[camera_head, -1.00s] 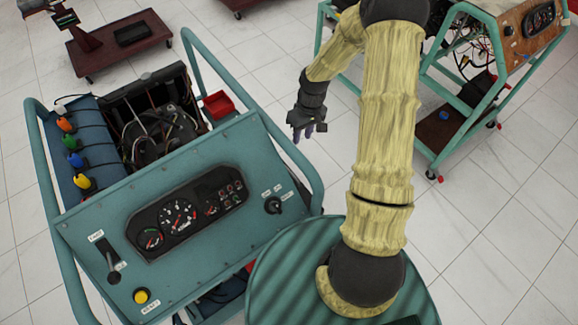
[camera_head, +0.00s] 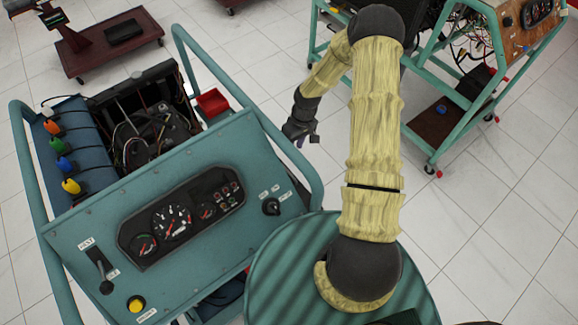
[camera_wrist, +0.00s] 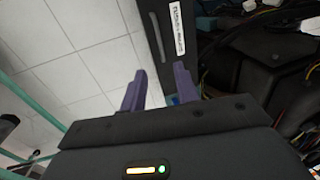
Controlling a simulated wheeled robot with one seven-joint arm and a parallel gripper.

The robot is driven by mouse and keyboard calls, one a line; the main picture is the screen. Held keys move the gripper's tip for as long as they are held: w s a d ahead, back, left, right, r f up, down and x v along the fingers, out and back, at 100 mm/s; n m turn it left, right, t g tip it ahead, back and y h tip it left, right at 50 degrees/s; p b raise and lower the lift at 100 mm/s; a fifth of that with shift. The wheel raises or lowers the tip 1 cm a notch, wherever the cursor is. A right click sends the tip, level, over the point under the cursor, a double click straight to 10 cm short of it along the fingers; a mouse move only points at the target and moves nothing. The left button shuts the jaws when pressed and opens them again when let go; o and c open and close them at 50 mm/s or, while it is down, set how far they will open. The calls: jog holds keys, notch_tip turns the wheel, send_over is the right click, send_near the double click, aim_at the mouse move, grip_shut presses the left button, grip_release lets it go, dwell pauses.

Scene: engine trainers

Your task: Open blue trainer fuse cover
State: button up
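The blue trainer (camera_head: 85,235) stands at the left in the head view, with a gauge panel and an engine behind it. In the wrist view a dark, flat, box-like part (camera_wrist: 150,45) with a white label lies just beyond my fingers. It looks like the fuse cover, but the label is not readable and I cannot tell whether it is open. My gripper (camera_head: 302,134) hangs to the right of the trainer's side rail in the head view. In the wrist view its two purple fingers (camera_wrist: 160,78) are apart with nothing visibly held between them.
The trainer's tubular rail (camera_head: 245,90) runs between my gripper and the engine bay. A red tray (camera_head: 212,103) sits inside that rail. Dark engine parts and wires (camera_wrist: 270,75) fill the right of the wrist view. Another trainer (camera_head: 450,130) stands at the right.

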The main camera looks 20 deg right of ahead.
aim_at(288, 171)
jog(key=f, duration=0.4)
jog(key=a+f+p, duration=0.1)
jog(key=f, duration=0.3)
jog(key=a+f+p, duration=0.1)
jog(key=f, duration=0.3)
jog(key=shift+s+a+f, duration=0.15)
jog(key=shift+s+f, duration=0.15)
jog(key=shift+s, duration=0.1)
grip_shut()
